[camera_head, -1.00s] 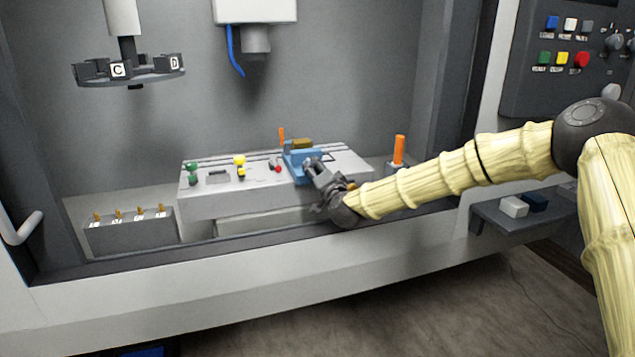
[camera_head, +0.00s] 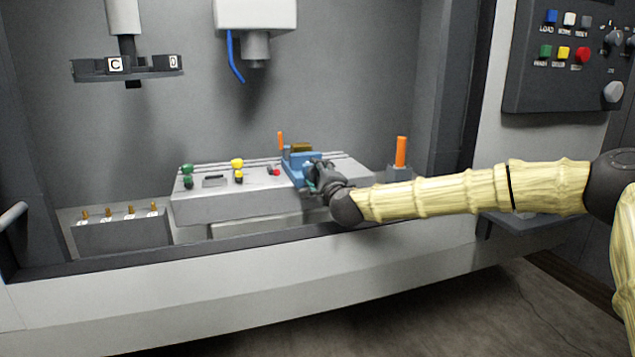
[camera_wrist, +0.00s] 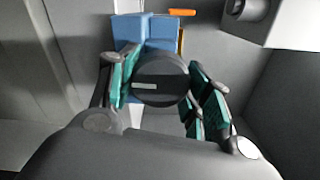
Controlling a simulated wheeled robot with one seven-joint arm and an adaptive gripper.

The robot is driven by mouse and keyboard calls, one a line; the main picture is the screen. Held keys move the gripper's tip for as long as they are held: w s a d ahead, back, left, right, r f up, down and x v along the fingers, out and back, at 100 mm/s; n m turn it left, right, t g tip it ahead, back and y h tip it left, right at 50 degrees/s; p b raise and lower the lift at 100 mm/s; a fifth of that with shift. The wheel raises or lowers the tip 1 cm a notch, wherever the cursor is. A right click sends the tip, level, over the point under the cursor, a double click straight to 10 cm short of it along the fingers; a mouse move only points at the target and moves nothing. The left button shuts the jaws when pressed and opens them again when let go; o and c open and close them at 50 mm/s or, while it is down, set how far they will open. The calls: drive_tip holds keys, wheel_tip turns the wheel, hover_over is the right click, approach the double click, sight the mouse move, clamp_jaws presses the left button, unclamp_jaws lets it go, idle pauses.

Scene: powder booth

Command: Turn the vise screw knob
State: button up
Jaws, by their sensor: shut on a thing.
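The blue vise (camera_head: 299,168) sits on the grey slotted table; it also shows in the wrist view (camera_wrist: 146,30) at the top. The dark round screw knob (camera_wrist: 161,80) with a pale mark faces the wrist camera in front of the vise. My gripper (camera_head: 314,176) is at the near end of the vise in the head view and hides the knob there. In the wrist view my gripper (camera_wrist: 168,88) has its green-padded fingers on either side of the knob, shut on it.
The grey table (camera_head: 225,207) bears green, yellow and red fittings left of the vise. An orange handle (camera_head: 401,152) stands upright to the right. A tool carousel (camera_head: 128,66) and a spindle head (camera_head: 256,30) hang above. A rack (camera_head: 122,235) stands at left.

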drive_tip(key=shift+d+m+b, duration=0.1)
drive_tip(key=shift+m+b, duration=0.2)
drive_tip(key=shift+m, duration=0.3)
drive_tip(key=o, duration=1)
drive_tip(key=shift+d, duration=0.1)
drive_tip(key=shift+o, duration=0.2)
drive_tip(key=v, duration=1.2)
